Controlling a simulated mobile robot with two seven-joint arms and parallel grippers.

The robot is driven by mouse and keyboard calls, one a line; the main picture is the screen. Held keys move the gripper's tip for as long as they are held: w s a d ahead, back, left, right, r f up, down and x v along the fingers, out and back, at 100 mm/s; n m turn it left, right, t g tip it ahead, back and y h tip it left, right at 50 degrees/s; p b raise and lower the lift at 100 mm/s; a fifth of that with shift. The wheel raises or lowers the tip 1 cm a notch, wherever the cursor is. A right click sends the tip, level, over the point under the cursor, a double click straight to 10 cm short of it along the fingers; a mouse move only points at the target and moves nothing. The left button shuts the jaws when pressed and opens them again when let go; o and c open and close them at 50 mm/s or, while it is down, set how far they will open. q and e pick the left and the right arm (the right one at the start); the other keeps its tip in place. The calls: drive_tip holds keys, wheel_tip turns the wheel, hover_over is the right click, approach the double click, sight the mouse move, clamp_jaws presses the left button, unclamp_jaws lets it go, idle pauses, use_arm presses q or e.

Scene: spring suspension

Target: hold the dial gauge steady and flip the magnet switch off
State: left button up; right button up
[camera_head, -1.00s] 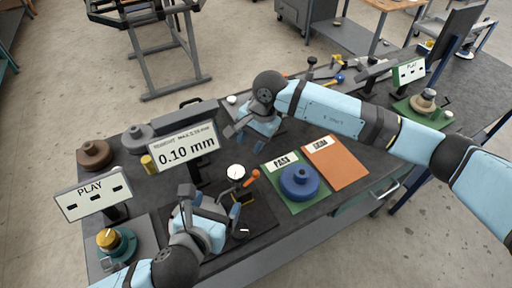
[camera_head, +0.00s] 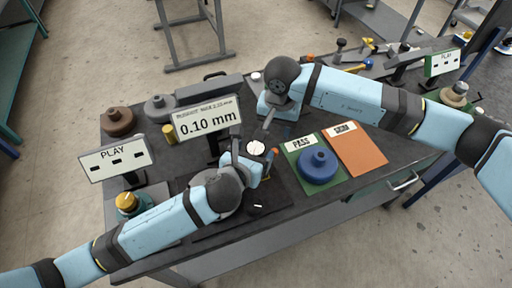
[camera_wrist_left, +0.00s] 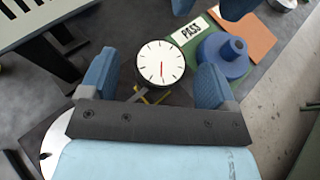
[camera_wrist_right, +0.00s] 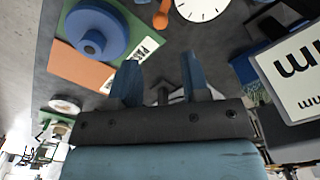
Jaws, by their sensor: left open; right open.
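The dial gauge (camera_head: 256,148) has a round white face. In the left wrist view the gauge (camera_wrist_left: 160,63) shows between my left gripper's blue fingers, with gaps on both sides. My left gripper (camera_head: 252,170) is open close to the gauge, low over the dark mat. My right gripper (camera_head: 270,118) is open and empty, behind the gauge and above the table; in the right wrist view the gauge (camera_wrist_right: 200,6) is beyond its fingertips. An orange lever (camera_head: 275,151) stands right beside the gauge. I cannot tell whether it is the magnet switch. The gauge's base is mostly hidden.
A 0.10 mm display (camera_head: 208,120) stands left of the gauge. A blue flanged part (camera_head: 318,166) sits on the green PASS mat, beside an orange mat (camera_head: 362,150). A PLAY sign (camera_head: 115,158) stands at the left.

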use_arm(q)
drive_tip(key=shift+x, duration=1.05)
